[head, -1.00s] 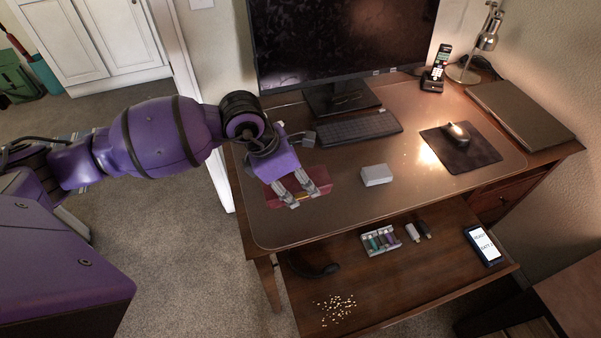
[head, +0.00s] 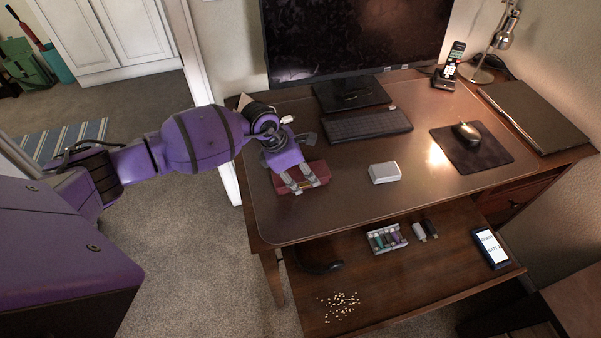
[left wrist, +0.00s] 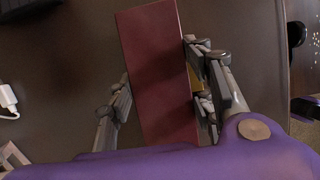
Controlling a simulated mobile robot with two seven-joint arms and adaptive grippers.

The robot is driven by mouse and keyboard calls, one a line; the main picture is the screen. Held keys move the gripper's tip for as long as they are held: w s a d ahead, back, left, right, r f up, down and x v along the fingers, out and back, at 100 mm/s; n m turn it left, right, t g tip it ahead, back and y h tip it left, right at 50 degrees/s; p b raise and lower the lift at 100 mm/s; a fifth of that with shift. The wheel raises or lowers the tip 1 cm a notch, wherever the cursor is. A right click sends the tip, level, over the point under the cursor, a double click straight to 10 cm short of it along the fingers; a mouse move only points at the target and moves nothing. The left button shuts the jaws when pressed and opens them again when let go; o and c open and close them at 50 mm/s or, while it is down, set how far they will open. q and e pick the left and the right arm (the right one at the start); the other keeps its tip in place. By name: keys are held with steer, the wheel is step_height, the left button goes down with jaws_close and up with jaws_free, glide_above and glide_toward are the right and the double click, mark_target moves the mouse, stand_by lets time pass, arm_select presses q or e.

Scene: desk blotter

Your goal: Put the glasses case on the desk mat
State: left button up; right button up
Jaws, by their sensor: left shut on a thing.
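The glasses case is a dark red, long box (head: 320,171); it also fills the middle of the left wrist view (left wrist: 155,60). My left gripper (head: 304,186) is shut on it, with one finger on each long side. The fingers and wrist hide part of the case in the head view. The desk mat (head: 345,215) is the large brown sheet covering most of the desktop. The case is over the left part of the mat, low down; I cannot tell whether it touches the mat. My right gripper is not in view.
A small white box (head: 384,173) is to the right of the case. A keyboard (head: 368,125) and monitor (head: 355,40) are behind. A mouse (head: 467,133) rests on a dark pad at right. An open drawer (head: 400,280) with small items juts out in front.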

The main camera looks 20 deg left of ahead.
arm_select(q)
steer(key=shift+f, duration=0.15)
steer(key=o, duration=1.2)
steer(key=shift+r, duration=0.35)
steer(key=v, duration=1.1)
steer(key=shift+s+a+r, duration=0.2)
steer(key=shift+s+r, duration=0.05)
steer(key=shift+r, duration=0.05)
